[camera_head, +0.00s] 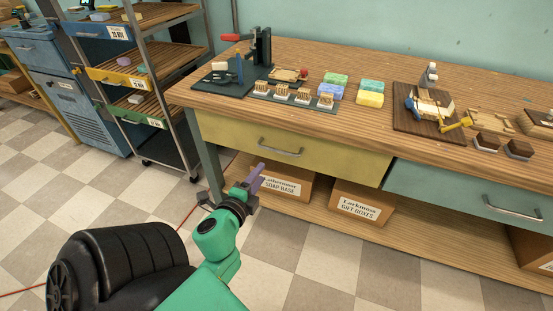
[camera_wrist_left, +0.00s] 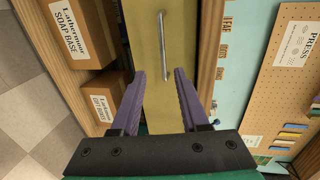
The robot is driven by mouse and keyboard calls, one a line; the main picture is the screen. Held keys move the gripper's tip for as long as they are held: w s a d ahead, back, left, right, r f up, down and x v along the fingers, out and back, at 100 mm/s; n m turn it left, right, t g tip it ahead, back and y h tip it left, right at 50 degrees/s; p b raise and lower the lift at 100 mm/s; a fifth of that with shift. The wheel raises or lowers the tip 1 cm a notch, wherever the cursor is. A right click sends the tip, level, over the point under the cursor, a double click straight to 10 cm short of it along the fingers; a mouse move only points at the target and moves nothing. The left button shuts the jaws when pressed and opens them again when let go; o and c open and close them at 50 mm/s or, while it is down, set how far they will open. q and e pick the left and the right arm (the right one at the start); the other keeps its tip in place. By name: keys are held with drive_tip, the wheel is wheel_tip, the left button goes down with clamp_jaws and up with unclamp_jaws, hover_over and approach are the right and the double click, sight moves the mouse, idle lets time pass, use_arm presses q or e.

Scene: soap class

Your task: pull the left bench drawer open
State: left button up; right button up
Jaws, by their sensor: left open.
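The left bench drawer (camera_head: 292,145) is the yellow front under the wooden bench top, and it looks shut. Its silver bar handle (camera_head: 280,148) shows in the middle of the front. My left gripper (camera_head: 257,170) is in front of the drawer, below and left of the handle in the head view. In the left wrist view the gripper (camera_wrist_left: 163,90) has its two purple fingers apart and nothing between them. My right gripper is not in view.
Boxes labelled soap base (camera_head: 285,181) and gift boxes (camera_head: 361,204) stand on the lower shelf. A teal drawer (camera_head: 470,194) is at the right. Soap bars (camera_head: 336,79) and a dark press (camera_head: 262,46) stand on the bench. A shelf rack (camera_head: 150,75) is at the left.

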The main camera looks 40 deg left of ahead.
use_arm(q)
approach(277, 151)
drive_tip(key=x, duration=0.4)
drive_tip(key=shift+w+a+p, duration=0.2)
drive_tip(key=shift+p, duration=0.2)
drive_tip(key=x, duration=0.6)
drive_tip(key=shift+f, duration=0.2)
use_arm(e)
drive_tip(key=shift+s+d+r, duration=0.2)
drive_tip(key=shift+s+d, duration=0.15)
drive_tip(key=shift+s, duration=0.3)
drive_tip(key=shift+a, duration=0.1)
use_arm(q)
clamp_jaws()
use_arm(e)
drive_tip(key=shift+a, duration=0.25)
use_arm(q)
drive_tip(key=shift+s, duration=0.1)
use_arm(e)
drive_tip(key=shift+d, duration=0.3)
